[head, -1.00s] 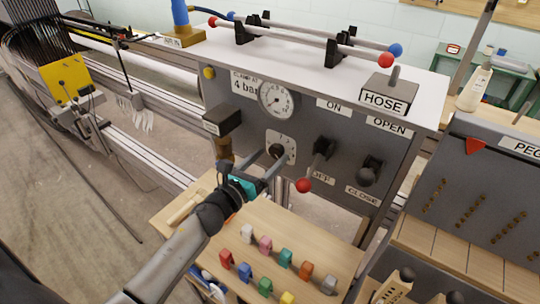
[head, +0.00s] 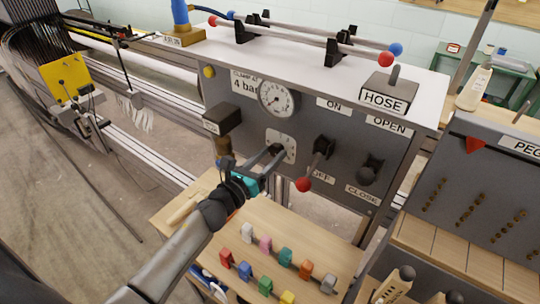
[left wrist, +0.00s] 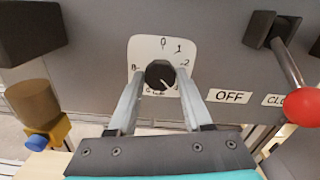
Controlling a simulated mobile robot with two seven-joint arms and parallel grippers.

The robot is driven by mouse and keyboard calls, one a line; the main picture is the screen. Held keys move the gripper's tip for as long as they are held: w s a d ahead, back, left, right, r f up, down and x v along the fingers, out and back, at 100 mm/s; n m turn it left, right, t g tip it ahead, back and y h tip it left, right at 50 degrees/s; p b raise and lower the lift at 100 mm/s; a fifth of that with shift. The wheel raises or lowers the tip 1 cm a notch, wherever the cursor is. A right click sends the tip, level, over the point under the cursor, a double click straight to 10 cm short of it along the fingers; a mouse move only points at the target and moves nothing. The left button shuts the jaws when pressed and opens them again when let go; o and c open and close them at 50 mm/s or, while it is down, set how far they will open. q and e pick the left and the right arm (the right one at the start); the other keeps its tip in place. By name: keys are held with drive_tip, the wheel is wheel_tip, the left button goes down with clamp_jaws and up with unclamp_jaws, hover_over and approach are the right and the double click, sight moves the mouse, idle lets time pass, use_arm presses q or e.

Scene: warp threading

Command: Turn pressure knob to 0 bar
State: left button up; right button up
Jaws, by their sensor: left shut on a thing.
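The pressure knob (left wrist: 160,75) is a round black knob on a white dial plate (left wrist: 142,48) with printed numbers. In the left wrist view the 0 is at the top, 1 and 2 run down the right, and 8 is on the left. A pale mark on the knob points to the lower right, away from the 0. My left gripper (left wrist: 160,92) is shut on the knob, with one finger on each side. In the head view the left gripper (head: 277,151) reaches the dial from below and partly hides the knob. My right gripper is not in view.
A round gauge (head: 279,98) sits above the dial. A red-tipped lever (head: 304,184) stands close on the right, and a black valve knob (head: 369,170) farther right. A black box (head: 222,119) juts out at left. Coloured blocks (head: 285,256) lie on the wooden shelf below.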

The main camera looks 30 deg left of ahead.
use_arm(q)
clamp_jaws()
drive_tip(key=shift+n, duration=0.4)
drive_tip(key=n+p, duration=0.1)
drive_tip(key=n, duration=0.4)
drive_tip(key=shift+n, duration=0.3)
drive_tip(key=n+p, duration=0.1)
drive_tip(key=n, duration=0.5)
drive_tip(key=shift+a+p, duration=0.1)
drive_tip(key=shift+p, duration=0.3)
drive_tip(key=n+p, duration=0.2)
drive_tip(key=n, duration=0.5)
drive_tip(key=shift+f+n, duration=0.1)
drive_tip(key=shift+n, duration=0.2)
drive_tip(key=n+p, duration=0.1)
drive_tip(key=n, duration=0.2)
drive_tip(key=shift+n, duration=0.3)
drive_tip(key=shift+n+p, duration=0.5)
drive_tip(key=shift+n, duration=1.1)
drive_tip(key=shift+f, duration=0.1)
